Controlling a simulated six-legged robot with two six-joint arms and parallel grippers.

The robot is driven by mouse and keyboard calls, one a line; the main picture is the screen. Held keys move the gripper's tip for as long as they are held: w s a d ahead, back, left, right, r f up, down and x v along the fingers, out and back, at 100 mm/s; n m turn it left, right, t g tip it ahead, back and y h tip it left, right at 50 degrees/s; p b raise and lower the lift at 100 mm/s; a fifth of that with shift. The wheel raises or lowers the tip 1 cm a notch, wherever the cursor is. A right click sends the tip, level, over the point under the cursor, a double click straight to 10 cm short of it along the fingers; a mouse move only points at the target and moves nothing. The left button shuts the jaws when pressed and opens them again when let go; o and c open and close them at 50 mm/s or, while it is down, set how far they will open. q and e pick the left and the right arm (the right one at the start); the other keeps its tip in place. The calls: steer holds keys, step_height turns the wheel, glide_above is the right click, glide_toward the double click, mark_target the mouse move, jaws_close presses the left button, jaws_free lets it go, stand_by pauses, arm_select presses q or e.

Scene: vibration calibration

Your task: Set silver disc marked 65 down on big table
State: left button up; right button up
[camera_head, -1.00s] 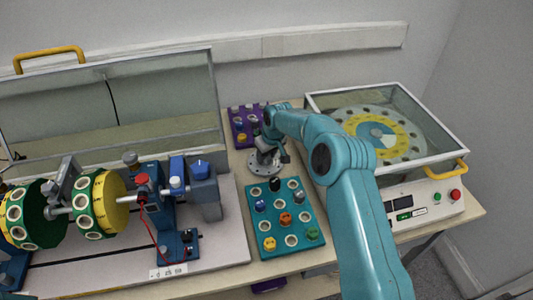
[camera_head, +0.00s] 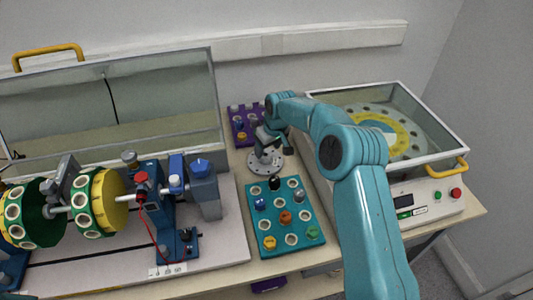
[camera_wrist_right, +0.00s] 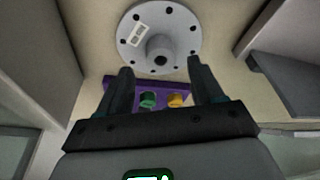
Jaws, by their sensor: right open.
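The silver disc (camera_head: 265,163) lies flat on the big table (camera_head: 236,168), between the purple and teal trays. It has a ring of small holes and a raised hub. In the right wrist view the disc (camera_wrist_right: 181,41) carries a small white label; its marking is too small to read. My right gripper (camera_head: 272,146) is above the disc in the head view and partly hides it. In the right wrist view my right gripper (camera_wrist_right: 160,78) has its fingers spread with nothing between them, and the disc lies beyond the fingertips. My left gripper is not in view.
A purple tray (camera_head: 236,125) with coloured pieces stands behind the disc. A teal tray (camera_head: 252,222) with several pieces lies in front. The machine with green-and-yellow drums (camera_head: 110,207) is at left; a glass-lidded box (camera_head: 455,150) is at right.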

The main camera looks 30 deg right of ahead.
steer(key=v, duration=0.8)
steer(key=shift+r+b, duration=0.2)
steer(key=shift+b, duration=0.1)
steer(key=shift+s, duration=0.1)
